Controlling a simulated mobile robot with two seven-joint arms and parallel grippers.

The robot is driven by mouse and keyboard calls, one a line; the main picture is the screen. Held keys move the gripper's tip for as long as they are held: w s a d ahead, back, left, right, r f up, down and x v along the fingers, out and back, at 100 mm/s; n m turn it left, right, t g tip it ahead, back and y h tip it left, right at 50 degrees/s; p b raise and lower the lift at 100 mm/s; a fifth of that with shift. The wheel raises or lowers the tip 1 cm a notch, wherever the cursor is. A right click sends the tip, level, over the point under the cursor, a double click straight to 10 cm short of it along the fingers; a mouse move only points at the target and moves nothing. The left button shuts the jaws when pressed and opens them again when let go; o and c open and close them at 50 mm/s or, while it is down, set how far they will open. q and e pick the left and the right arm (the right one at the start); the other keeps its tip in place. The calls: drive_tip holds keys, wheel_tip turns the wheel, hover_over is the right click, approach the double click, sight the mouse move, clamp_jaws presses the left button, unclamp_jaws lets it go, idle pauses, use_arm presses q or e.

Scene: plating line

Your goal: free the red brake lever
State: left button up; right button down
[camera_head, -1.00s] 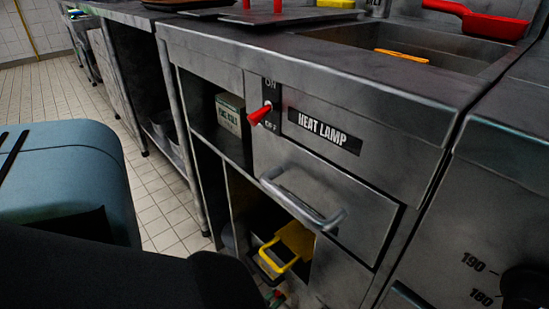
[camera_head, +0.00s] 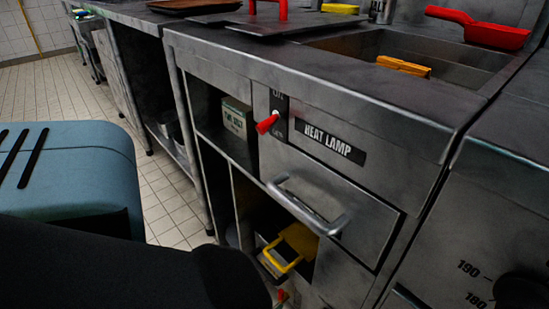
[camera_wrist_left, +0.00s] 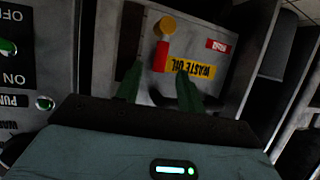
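In the left wrist view, a short red lever (camera_wrist_left: 160,57) with a round yellow knob (camera_wrist_left: 166,27) above it shows on a grey panel. A red label (camera_wrist_left: 218,46), its text hard to read, and a yellow WASTE OIL label (camera_wrist_left: 195,69) are beside it. My left gripper (camera_wrist_left: 160,74) has its two green fingers apart, one on each side of the lever in the picture. Whether they touch it or stop short cannot be told. In the head view my dark left arm hides most of this spot. My right gripper is not in view.
The steel counter has a HEAT LAMP panel (camera_head: 335,143) with a red toggle (camera_head: 267,123) and a drawer handle (camera_head: 308,207). A yellow handle (camera_head: 281,258) shows in the open bay below. Tiled floor (camera_head: 165,205) is clear at left.

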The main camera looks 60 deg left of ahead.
use_arm(q)
drive_tip(key=shift+p+v, duration=0.4)
drive_tip(key=shift+v, duration=1.1)
